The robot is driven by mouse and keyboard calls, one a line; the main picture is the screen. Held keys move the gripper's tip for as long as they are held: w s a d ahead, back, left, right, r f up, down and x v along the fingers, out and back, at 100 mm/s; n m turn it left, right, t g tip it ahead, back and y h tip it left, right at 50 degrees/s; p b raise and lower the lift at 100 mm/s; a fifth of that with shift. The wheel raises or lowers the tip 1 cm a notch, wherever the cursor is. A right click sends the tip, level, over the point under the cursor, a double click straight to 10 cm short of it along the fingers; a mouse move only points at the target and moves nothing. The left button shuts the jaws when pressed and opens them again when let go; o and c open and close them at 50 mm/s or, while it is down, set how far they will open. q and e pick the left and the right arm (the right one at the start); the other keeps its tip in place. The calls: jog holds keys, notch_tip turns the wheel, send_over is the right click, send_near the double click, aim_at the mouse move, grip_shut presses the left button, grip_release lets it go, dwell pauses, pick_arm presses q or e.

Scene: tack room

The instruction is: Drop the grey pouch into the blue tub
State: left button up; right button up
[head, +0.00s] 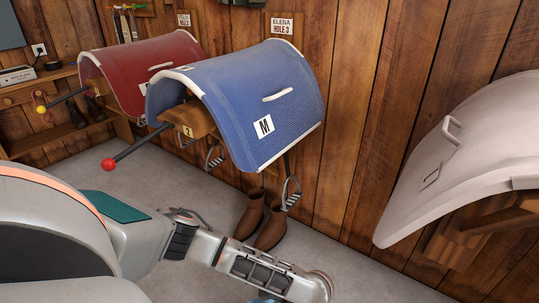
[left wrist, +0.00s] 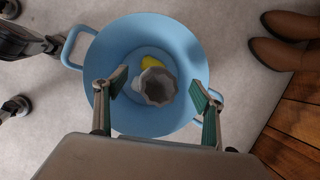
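In the left wrist view the round blue tub (left wrist: 110,45) stands on the floor, seen from above, with a handle on its left side. My left gripper (left wrist: 160,80) is over the tub with its two fingers wide apart. A pale grey faceted object (left wrist: 156,90), seemingly the grey pouch, shows between the fingers, within the tub's outline. Neither finger visibly touches it. Whether it rests on the bottom cannot be told. A yellow thing (left wrist: 153,62) lies partly behind it. In the head view a sliver of blue (head: 266,299) shows below my arm. My right gripper is not in view.
Brown boots (head: 262,222) stand on the floor by the wooden wall, near the tub's right in the left wrist view (left wrist: 288,35). Blue (head: 240,95), red (head: 140,65) and white (head: 465,150) saddle pads hang on wall racks. A red-tipped pole (head: 135,148) juts out.

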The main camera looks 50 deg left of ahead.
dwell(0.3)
pick_arm(q)
jog(key=v, duration=1.2)
